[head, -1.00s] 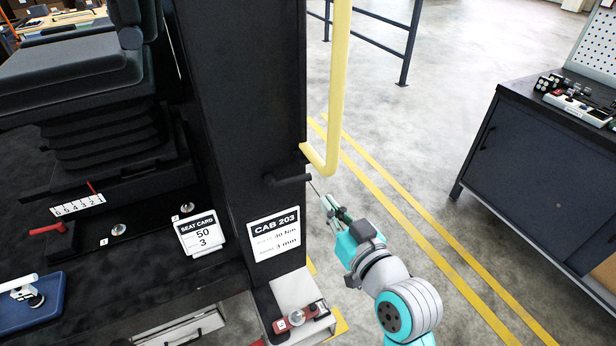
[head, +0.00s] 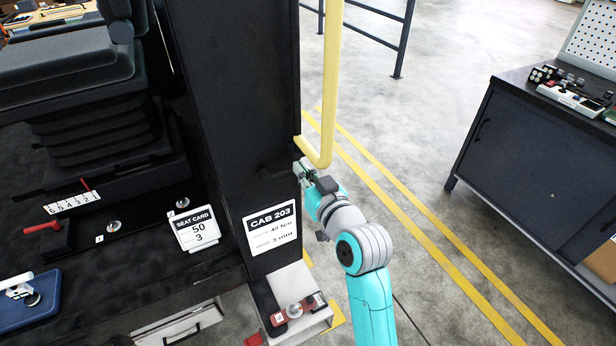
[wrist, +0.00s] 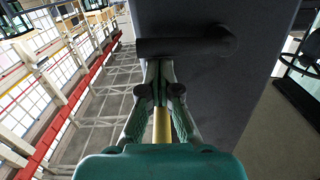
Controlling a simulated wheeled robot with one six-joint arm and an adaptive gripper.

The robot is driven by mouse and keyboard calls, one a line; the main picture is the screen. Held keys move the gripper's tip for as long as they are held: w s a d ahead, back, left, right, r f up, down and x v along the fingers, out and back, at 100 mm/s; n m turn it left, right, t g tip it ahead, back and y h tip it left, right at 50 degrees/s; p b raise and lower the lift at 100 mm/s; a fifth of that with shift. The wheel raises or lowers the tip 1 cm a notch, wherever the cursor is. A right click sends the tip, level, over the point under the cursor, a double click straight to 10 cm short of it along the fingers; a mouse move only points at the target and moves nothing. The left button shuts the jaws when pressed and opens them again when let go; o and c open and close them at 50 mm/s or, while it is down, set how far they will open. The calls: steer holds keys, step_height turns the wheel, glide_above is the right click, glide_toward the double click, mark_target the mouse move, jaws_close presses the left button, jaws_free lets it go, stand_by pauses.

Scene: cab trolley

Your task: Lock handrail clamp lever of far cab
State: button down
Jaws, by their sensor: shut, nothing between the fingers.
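The black clamp lever (head: 275,171) sticks out from the dark cab pillar (head: 245,110), just below the foot of the yellow handrail (head: 330,95). In the wrist view the lever (wrist: 185,46) lies crosswise, with its round end at the right against the pillar. My gripper (head: 301,168) is at the pillar's right edge, beside the lever's outer end and under the handrail's bend. In the wrist view my gripper's fingertips (wrist: 159,66) are together, empty, right at the lever's near side; I cannot tell whether they touch it. A yellow strip of handrail shows behind the fingers.
A CAB 203 card (head: 272,228) is on the pillar below the lever. A seat card (head: 194,229) and a red handle (head: 42,227) are at the left. A dark cabinet (head: 540,150) stands right; floor between is clear.

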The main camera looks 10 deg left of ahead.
steer(key=shift+f+m, duration=0.35)
steer(key=shift+m, duration=0.15)
stand_by(0.4)
steer(key=a+f+m, duration=0.1)
steer(key=f+m, duration=0.1)
steer(key=m, duration=0.2)
steer(key=s+a+f+m, duration=0.1)
steer(key=f+m, duration=0.2)
steer(key=m, duration=0.2)
steer(key=s+a+f+m+y, duration=0.1)
steer(key=f+m, duration=0.1)
steer(key=m, duration=0.3)
steer(key=shift+s+a+f, duration=0.25)
steer(key=shift+a+f, duration=0.15)
steer(key=shift+s+a+f, duration=0.1)
steer(key=shift+s+a, duration=0.05)
steer(key=shift+s, duration=0.05)
stand_by(0.6)
